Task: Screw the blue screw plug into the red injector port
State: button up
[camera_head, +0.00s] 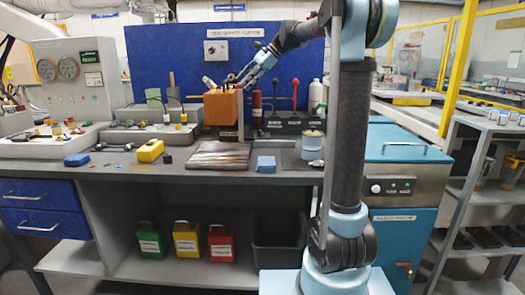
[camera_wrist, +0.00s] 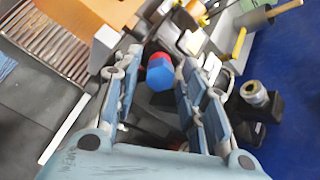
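A blue hexagonal screw plug (camera_wrist: 160,77) shows in the wrist view with a red part (camera_wrist: 158,58), which looks like the injector port, right against its far side. How deep the plug sits in the red part cannot be told. My gripper (camera_wrist: 162,68) has its two fingers spread to either side of the plug, with a visible gap on the left. In the head view my gripper (camera_head: 243,80) reaches over the back of the workbench beside an orange box (camera_head: 221,108). The plug and port cannot be made out there.
The orange box (camera_wrist: 85,15) and a ribbed metal plate (camera_wrist: 45,45) lie left in the wrist view. A brass-topped fitting (camera_wrist: 255,93) stands to the right. On the bench (camera_head: 130,166) are a yellow box (camera_head: 150,151), a blue block (camera_head: 266,164) and a can (camera_head: 313,146).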

jog(key=n, duration=1.2)
dwell(0.3)
jog(key=shift+n, duration=0.9)
jog(key=n, duration=1)
